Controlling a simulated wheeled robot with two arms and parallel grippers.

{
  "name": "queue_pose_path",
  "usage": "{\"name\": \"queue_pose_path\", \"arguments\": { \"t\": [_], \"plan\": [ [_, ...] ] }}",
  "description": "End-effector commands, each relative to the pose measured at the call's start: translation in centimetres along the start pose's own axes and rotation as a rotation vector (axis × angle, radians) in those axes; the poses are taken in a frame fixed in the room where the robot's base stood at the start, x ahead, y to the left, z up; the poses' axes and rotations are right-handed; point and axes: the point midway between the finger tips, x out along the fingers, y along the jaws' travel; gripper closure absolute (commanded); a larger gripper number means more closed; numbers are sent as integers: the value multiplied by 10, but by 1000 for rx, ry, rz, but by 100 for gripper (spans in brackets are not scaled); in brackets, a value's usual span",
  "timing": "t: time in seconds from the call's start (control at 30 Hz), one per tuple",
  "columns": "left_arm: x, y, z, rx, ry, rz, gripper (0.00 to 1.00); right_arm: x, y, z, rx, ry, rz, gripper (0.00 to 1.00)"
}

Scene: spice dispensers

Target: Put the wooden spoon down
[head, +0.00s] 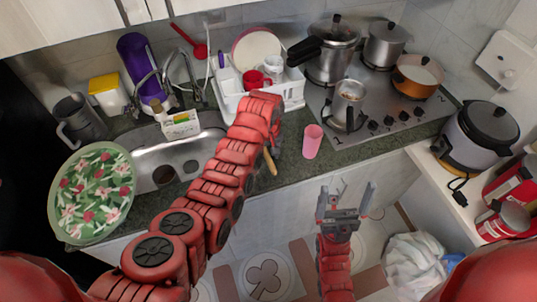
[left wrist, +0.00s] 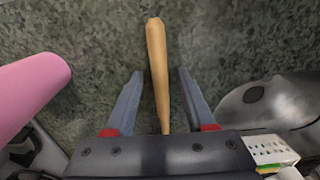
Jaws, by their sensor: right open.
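The wooden spoon (left wrist: 157,60) shows in the left wrist view as a light brown handle over the dark green counter. It runs between the two fingers of my left gripper (left wrist: 162,74), with a gap on each side, so the gripper is open around it. The spoon's lower end is hidden behind the gripper body. In the head view a short piece of the spoon (head: 269,160) shows near the counter's front edge; my left arm hides the rest and most of the left gripper. My right gripper (head: 345,205) is open and empty, in front of the cabinets.
The sink (head: 190,157) is to the left. A dish rack (head: 292,96) is behind, and the stove (head: 395,118) with pots is at the right.

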Motion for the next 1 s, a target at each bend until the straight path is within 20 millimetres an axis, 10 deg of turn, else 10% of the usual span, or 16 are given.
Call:
{"name": "queue_pose_path", "arguments": {
  "t": [0.33,0.63,0.77,1.0],
  "plan": [
    [-9,1,-1,0,2,1,45,-3,0,0,0,0,0,4],
    [-63,2,-1,1,6,6,45,-24,-1,4,0,0,0,4],
    [-102,-1,-1,-1,-1,0,45,14,1,-2,0,1,0,4],
    [-120,0,0,-1,0,0,45,22,1,-4,0,0,0,4]
  ]
}}
